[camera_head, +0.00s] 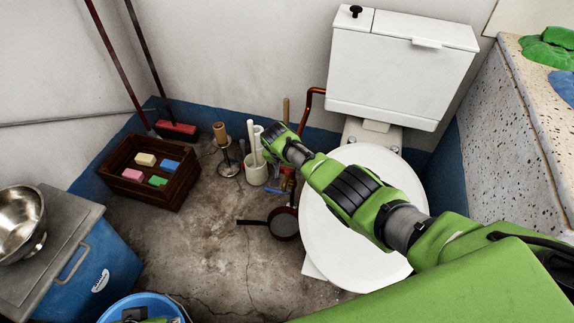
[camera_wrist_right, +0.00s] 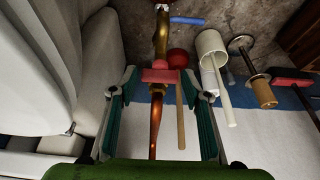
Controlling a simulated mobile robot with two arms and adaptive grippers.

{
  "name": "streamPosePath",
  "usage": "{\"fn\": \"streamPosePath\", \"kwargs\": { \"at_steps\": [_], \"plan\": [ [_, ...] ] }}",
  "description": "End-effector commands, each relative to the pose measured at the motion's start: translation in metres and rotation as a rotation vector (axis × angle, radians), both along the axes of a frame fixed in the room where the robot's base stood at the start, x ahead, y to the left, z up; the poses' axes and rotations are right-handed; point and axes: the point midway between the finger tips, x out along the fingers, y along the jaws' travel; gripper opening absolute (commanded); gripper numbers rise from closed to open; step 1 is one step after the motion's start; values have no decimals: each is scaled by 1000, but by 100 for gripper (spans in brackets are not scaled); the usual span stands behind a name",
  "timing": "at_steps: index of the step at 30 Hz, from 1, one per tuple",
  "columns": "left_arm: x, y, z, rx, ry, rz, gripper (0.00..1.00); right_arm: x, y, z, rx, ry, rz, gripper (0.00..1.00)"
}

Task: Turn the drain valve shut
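The drain valve (camera_wrist_right: 160,75) shows in the right wrist view as a red handle on a copper and brass pipe. My right gripper (camera_wrist_right: 161,84) is open there, with one finger on each side of the handle and pipe. Gaps show between the fingers and the handle, so nothing is gripped. In the head view my right gripper (camera_head: 276,145) reaches low beside the toilet and hides the valve. The copper pipe (camera_head: 306,101) shows just behind it. My left gripper is not clearly seen.
The toilet (camera_head: 347,240) stands right of the valve. A white brush holder (camera_head: 257,173), a paper stand (camera_head: 229,162) and a dark pan (camera_head: 283,223) are close by. A wooden crate (camera_head: 150,195) is farther left. A blue cooler (camera_head: 80,275) and blue tub (camera_head: 143,300) are at lower left.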

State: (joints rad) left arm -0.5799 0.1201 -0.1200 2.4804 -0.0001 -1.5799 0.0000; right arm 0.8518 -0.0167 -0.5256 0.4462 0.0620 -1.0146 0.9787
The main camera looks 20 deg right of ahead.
Motion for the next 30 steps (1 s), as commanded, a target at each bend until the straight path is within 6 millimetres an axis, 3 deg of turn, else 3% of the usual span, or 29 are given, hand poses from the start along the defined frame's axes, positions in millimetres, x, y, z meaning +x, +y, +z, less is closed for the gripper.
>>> {"fn": "streamPosePath", "kwargs": {
  "at_steps": [17,30],
  "plan": [
    [0,0,-1,-1,2,0,28,0,1,7,-2,-5,3,53],
    [0,0,0,0,1,0,28,-12,9,43,-1,-7,3,53]
  ]
}}
